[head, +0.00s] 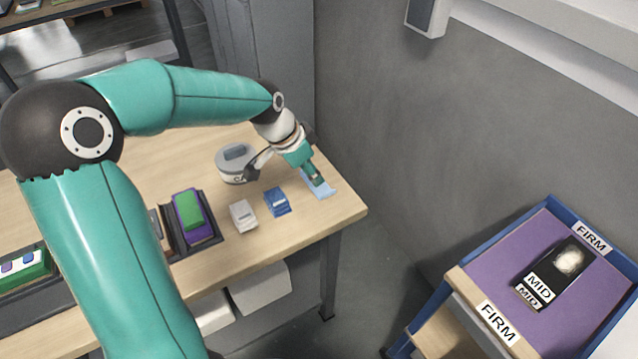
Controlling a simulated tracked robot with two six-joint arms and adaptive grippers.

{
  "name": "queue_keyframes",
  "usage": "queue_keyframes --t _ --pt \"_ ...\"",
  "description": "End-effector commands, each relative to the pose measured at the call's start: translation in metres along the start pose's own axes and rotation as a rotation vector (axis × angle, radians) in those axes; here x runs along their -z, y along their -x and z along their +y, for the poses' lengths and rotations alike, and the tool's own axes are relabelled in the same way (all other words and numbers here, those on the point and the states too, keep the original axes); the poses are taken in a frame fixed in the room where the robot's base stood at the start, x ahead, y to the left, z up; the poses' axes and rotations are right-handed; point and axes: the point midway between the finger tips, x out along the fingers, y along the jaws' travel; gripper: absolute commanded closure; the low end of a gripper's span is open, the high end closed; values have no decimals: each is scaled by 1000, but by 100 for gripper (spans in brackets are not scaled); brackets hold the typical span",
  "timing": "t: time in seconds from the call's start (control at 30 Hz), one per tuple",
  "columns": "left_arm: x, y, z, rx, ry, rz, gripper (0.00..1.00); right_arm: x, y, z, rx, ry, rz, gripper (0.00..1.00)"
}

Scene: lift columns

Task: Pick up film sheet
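A light blue, thin sheet (327,191), which looks like the film sheet, lies at the right end of the wooden table (340,210). My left gripper (317,181) reaches down over it from the upper left, and its tips are at the sheet, covering part of it. The fingers look close together, but the view is too small to tell if they are shut on the sheet. My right gripper is out of view.
A blue packet (277,202), a white packet (243,216) and a round grey container (232,164) stand nearby. A purple-and-green block (190,212) sits in a dark tray. A purple-topped stand (505,262) holding a black box (555,275) is at the right. A grey wall is behind.

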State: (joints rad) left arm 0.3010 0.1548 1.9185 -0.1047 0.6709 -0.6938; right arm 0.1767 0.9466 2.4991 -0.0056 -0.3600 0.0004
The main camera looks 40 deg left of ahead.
Motion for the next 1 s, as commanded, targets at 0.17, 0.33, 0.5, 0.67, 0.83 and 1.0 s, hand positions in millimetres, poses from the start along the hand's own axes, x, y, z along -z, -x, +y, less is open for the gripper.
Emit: queue_keyframes --t 0.17,0.33,0.5,0.67,0.83,1.0 --pt "-2 -30 -1 0 4 -3 67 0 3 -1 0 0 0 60" --pt "-3 -41 -1 2 6 -1 67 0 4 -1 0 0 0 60" --pt "-1 -54 2 0 5 -3 67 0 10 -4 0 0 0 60" --pt "0 -78 5 -1 6 -4 67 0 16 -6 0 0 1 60" --pt "0 -92 4 3 6 0 67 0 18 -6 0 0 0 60" --pt "0 -93 3 4 6 1 67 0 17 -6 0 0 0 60"
